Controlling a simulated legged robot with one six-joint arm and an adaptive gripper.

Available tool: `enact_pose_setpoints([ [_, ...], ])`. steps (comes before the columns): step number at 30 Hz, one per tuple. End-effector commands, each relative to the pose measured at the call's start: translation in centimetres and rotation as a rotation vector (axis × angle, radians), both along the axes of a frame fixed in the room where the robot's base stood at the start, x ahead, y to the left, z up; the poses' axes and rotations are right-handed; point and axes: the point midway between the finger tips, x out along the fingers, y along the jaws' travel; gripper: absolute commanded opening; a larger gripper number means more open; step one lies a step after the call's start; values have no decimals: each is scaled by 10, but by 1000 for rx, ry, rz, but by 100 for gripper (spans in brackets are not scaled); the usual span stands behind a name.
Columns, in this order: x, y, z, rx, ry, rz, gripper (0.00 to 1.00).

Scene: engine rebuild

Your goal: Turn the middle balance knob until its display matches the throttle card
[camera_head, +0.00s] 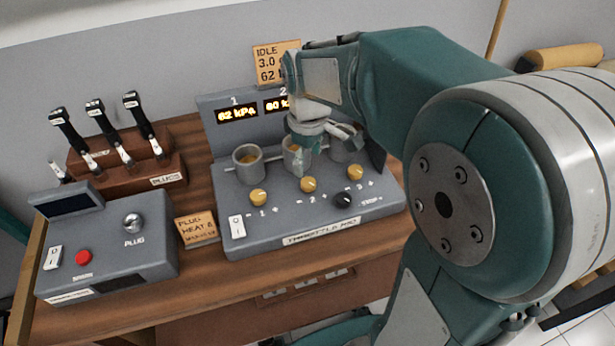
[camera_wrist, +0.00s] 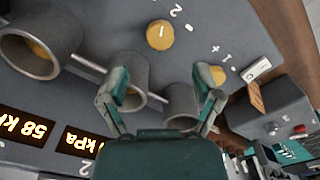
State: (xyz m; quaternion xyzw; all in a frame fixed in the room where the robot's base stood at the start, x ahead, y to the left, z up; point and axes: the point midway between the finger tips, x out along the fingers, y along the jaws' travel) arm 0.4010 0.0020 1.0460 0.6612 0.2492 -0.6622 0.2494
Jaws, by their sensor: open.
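The grey throttle rig (camera_head: 284,210) stands on the wooden bench, with yellow knobs marked 1, 2 and 3 along its front. The middle knob (camera_head: 308,184) is yellow and also shows near the top of the wrist view (camera_wrist: 160,35). Display 1 (camera_head: 236,114) reads 62 kPa. The middle display (camera_head: 277,106) seems to read 60, its right part hidden by my arm. The throttle card (camera_head: 268,66) shows IDLE, 3.0 and 62, partly covered. My gripper (camera_wrist: 160,82) is open and empty above the metal throttle cups (camera_wrist: 127,80), apart from the middle knob.
A display in the wrist view (camera_wrist: 27,128) reads 58 kPa. A dark knob (camera_head: 343,199) and white switch (camera_head: 237,227) sit on the rig's front. Left are the plug box (camera_head: 110,250) with its red button (camera_head: 84,257), a small card (camera_head: 196,229) and a plug rack (camera_head: 140,178).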

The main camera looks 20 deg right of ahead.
Motion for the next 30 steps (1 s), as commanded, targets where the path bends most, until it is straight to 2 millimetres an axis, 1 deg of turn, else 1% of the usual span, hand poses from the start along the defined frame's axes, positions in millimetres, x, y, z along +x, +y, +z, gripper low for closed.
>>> enact_pose_setpoints([
  [1,-1,0,-11,0,6,0,82],
  [3,-1,0,-24,0,5,-1,82],
  [6,-1,0,-41,0,5,-1,82],
  [9,-1,0,-53,0,3,-1,82],
  [13,-1,0,-63,0,1,-1,82],
  [21,0,0,-64,0,-1,-1,82],
  [22,0,0,-64,0,-1,-1,78],
  [23,0,0,-64,0,-1,-1,64],
  [24,0,0,-64,0,-1,-1,46],
  [26,0,0,-64,0,-1,-1,20],
  [27,0,0,-64,1,-1,-1,2],
  [28,0,0,-64,0,0,-1,0],
  [30,0,0,-64,0,0,-1,0],
])
